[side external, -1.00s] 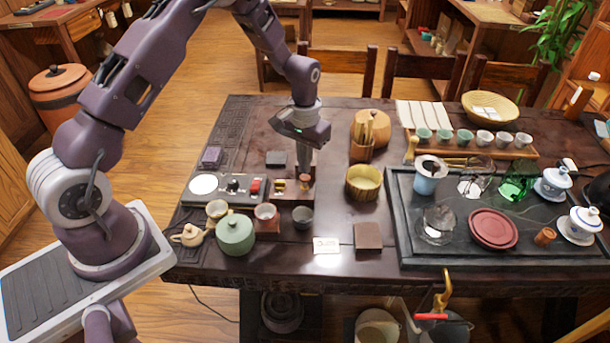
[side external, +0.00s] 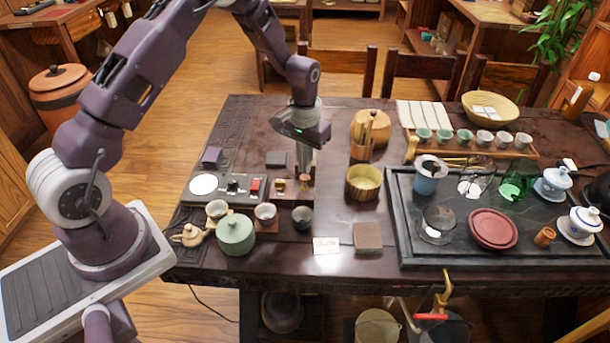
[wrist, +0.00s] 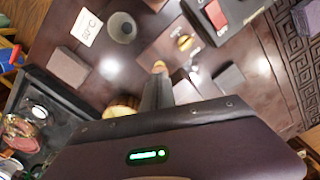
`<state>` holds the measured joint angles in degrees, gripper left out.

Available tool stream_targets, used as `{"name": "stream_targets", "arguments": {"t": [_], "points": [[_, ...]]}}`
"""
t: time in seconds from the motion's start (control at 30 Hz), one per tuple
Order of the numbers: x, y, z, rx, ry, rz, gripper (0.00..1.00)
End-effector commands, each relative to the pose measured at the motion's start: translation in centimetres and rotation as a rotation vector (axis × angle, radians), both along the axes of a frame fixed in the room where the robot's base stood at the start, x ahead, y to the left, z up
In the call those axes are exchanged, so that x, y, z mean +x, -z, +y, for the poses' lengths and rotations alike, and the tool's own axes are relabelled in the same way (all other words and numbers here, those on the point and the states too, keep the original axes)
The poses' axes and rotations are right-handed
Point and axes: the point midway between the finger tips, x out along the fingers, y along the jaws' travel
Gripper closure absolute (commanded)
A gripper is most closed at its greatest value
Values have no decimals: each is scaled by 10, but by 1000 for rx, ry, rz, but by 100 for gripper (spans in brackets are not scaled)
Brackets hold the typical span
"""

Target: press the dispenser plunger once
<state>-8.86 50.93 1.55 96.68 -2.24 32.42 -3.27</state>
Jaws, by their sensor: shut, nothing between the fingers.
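A small upright plunger with a rounded wooden-orange knob (side external: 305,181) stands on the table, at the right end of the row of small devices. In the wrist view the knob (wrist: 159,66) shows just past my fingertips. My gripper (side external: 304,172) is shut and empty, pointing down directly over the knob. Its dark fingers also show in the wrist view (wrist: 157,82). The tips are at or very near the knob's top; I cannot tell whether they touch. The plunger's lower part is hard to make out.
Left of the plunger are a brass knob (side external: 280,186) and a black panel with a red switch (side external: 254,184). A bamboo bowl (side external: 363,182) stands close on the right. Small cups (side external: 302,217) and a green lidded jar (side external: 235,235) stand in front.

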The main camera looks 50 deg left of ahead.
Motion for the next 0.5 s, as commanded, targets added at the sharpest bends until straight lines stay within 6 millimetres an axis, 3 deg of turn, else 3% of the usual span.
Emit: {"name": "stream_targets", "arguments": {"t": [0.5], "points": [[0, 15, 0, 0, 0, 0, 100]]}}
